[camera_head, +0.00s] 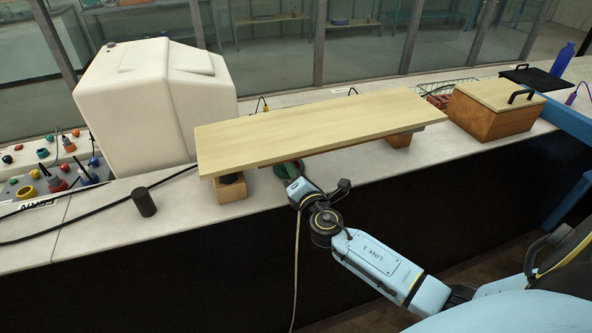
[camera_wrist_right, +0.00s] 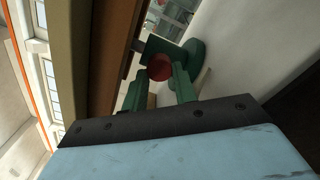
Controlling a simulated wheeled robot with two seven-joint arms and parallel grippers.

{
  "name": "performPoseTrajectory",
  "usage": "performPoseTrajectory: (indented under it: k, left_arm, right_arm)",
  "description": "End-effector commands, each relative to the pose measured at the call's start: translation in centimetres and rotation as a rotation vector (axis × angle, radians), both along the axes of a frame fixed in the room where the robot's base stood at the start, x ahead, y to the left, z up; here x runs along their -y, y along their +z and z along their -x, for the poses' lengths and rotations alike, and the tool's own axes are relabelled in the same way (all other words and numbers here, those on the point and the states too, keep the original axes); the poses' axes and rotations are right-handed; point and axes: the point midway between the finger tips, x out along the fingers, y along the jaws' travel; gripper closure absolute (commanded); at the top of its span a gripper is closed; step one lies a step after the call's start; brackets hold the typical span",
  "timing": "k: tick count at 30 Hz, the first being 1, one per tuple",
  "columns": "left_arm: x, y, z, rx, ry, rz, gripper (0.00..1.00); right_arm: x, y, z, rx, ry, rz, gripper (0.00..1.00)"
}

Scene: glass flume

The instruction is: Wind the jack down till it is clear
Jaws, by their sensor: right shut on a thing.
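The green jack (camera_wrist_right: 188,54) stands on the pale bench under the long wooden board. In the right wrist view its round red knob (camera_wrist_right: 160,67) lies between the two green fingers of my right gripper (camera_wrist_right: 157,78), which is shut on it. In the head view my right gripper (camera_head: 291,175) reaches in under the front edge of the board (camera_head: 310,123) and covers most of the jack. Whether the jack's top touches the board's underside cannot be told. My left gripper is not in view.
The board spans a left wooden block (camera_head: 231,192) with a dark pad and a right block (camera_head: 399,140). A dark cylinder (camera_head: 144,202) and a black cable are at left. A white housing (camera_head: 150,105) stands behind, and a lidded wooden box (camera_head: 490,115) at right.

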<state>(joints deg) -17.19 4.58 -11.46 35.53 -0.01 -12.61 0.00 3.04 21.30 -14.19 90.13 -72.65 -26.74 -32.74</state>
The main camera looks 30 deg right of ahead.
Motion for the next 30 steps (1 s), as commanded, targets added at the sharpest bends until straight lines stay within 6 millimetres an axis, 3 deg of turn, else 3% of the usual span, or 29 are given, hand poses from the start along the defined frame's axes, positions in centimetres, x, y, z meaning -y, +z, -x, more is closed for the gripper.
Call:
performPoseTrajectory:
  k: [10, 26, 27, 30]
  left_arm:
    - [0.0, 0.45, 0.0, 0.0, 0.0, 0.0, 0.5]
    - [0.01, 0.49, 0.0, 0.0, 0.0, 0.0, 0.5]
    - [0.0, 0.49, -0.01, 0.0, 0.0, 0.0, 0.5]
    - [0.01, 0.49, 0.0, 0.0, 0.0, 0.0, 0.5]
  right_arm:
    - [0.03, -0.03, 0.02, -0.035, -0.001, 0.142, 0.95]
    - [0.03, -0.1, 0.03, -0.041, 0.0, 0.166, 0.95]
    - [0.03, -0.09, 0.02, -0.041, 0.0, 0.166, 0.71]
    - [0.03, -0.09, 0.03, -0.041, 0.0, 0.165, 0.58]
